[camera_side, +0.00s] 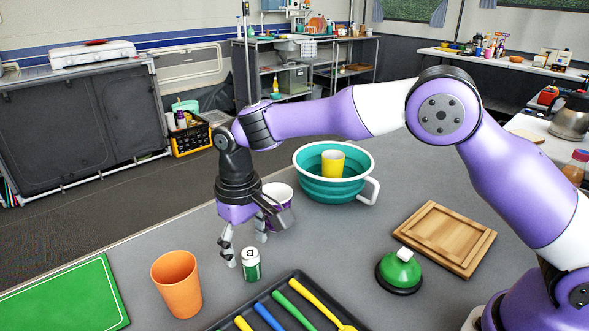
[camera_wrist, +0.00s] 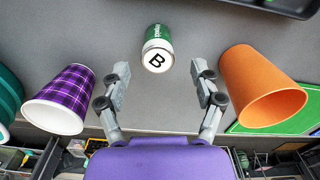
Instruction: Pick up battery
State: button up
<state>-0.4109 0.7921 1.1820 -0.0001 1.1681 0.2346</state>
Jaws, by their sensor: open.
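The battery (camera_side: 251,265) is a small green and white cylinder with a "B" on its top. It stands upright on the grey table, just in front of my gripper (camera_side: 246,258). In the wrist view the battery (camera_wrist: 157,50) lies beyond the fingertips, roughly centred between them. My gripper (camera_wrist: 162,85) is open, with nothing between its fingers. It points down, low over the table, and I cannot tell whether a finger touches the battery in the side view.
An orange cup (camera_side: 177,284) stands left of the battery and a purple plaid cup (camera_side: 277,205) behind my gripper. A black tray (camera_side: 296,277) with coloured utensils lies in front. A teal colander (camera_side: 313,188) holds a yellow cup. A green bell (camera_side: 399,270) and wooden board (camera_side: 443,238) lie right.

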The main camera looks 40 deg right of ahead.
aim_at(250, 253)
jog(key=f, duration=0.4)
jog(key=shift+s+d, duration=0.15)
jog(key=shift+s, duration=0.2)
jog(key=shift+f, duration=0.55)
grip_shut()
jog(key=shift+r, duration=0.1)
